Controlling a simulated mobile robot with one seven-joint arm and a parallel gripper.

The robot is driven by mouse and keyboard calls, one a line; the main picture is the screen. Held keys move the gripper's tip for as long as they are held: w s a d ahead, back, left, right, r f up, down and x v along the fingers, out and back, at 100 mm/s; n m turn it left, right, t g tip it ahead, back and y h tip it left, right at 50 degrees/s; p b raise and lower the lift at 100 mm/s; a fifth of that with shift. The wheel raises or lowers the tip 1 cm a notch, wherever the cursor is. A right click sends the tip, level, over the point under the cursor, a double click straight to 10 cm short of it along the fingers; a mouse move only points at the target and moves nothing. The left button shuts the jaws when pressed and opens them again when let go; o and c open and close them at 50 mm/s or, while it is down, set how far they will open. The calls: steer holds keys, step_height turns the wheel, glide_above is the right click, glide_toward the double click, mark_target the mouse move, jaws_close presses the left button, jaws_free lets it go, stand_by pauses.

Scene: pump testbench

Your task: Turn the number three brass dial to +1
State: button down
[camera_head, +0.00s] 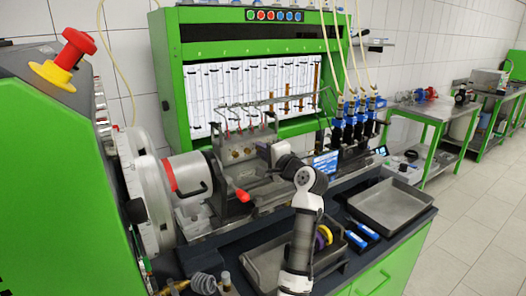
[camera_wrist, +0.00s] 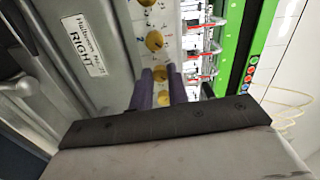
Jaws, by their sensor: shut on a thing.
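A column of brass dials runs down a pale panel in the wrist view. The upper dial (camera_wrist: 154,41) stands clear of my fingers. A lower brass dial (camera_wrist: 160,73) sits between the two dark fingers of my gripper (camera_wrist: 159,70), which is shut on it. Another round brass piece (camera_wrist: 163,98) shows between the fingers, closer to the palm.
A grey casing with a "RIGHT" label (camera_wrist: 83,42) lies left of the dials. Red-tipped pipes (camera_wrist: 210,47) run close on the right. In the head view, a red-tipped lever (camera_head: 243,196) sticks out below the block. An empty metal tray (camera_head: 386,203) is at right.

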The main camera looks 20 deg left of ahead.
steer(key=shift+m, duration=0.5)
steer(key=c, duration=1.3)
jaws_free()
steer(key=shift+c, duration=0.2)
steer(key=b+v, duration=0.5)
steer(key=v, duration=0.9)
steer(key=shift+w, duration=0.1)
